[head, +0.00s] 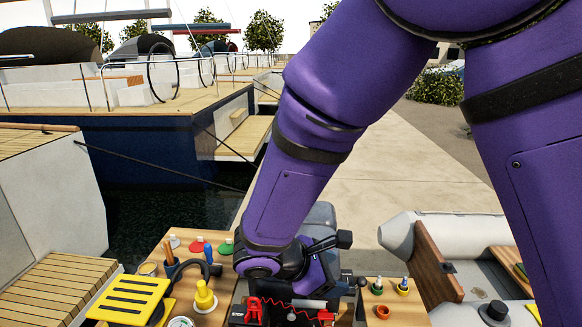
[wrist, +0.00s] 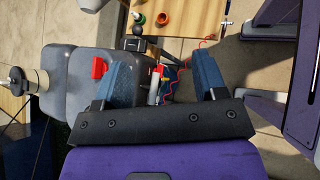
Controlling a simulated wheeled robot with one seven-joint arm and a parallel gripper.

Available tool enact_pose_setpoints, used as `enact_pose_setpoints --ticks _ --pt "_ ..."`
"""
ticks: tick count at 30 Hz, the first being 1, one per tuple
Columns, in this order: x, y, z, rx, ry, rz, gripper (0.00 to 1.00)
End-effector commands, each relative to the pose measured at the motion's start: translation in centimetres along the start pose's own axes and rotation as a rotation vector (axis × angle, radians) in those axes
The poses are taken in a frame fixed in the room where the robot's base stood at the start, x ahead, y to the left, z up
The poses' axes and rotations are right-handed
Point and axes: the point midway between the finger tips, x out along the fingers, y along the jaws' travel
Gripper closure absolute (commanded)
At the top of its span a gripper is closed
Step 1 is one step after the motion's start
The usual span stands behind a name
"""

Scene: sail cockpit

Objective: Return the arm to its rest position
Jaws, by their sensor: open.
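My purple arm reaches down across the middle of the head view, with its wrist low above the work area. My gripper's fingers are hard to make out there. In the wrist view my gripper (wrist: 164,72) shows two blue fingers spread well apart, with nothing gripped between them. A red cable (wrist: 178,78) and a white piece (wrist: 154,88) show beyond the gap. A grey rounded casing (wrist: 82,72) with a red part (wrist: 99,67) lies beside and behind the left finger. I cannot tell whether they touch.
A wooden worktop holds a yellow slatted block (head: 131,298), a yellow knobbed piece (head: 205,297) and several small coloured parts. A small wooden board (head: 409,315) holds cups at right. A grey inflatable boat (head: 455,231) is further right. Open paving (head: 405,165) lies behind.

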Motion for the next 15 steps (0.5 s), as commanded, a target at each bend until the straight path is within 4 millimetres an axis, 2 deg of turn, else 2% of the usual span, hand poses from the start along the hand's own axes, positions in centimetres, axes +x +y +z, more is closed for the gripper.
enact_pose_setpoints --ticks 1,3,10,15 --pt "0.2 0.2 2.0 0.066 0.033 -0.042 0.35" --pt "0.6 0.2 4.3 0.148 0.075 -0.096 0.35" --pt "1.3 -0.6 11.4 0.425 0.209 -0.255 0.35" --pt "1.6 -1.9 16.2 0.637 0.303 -0.356 0.35"
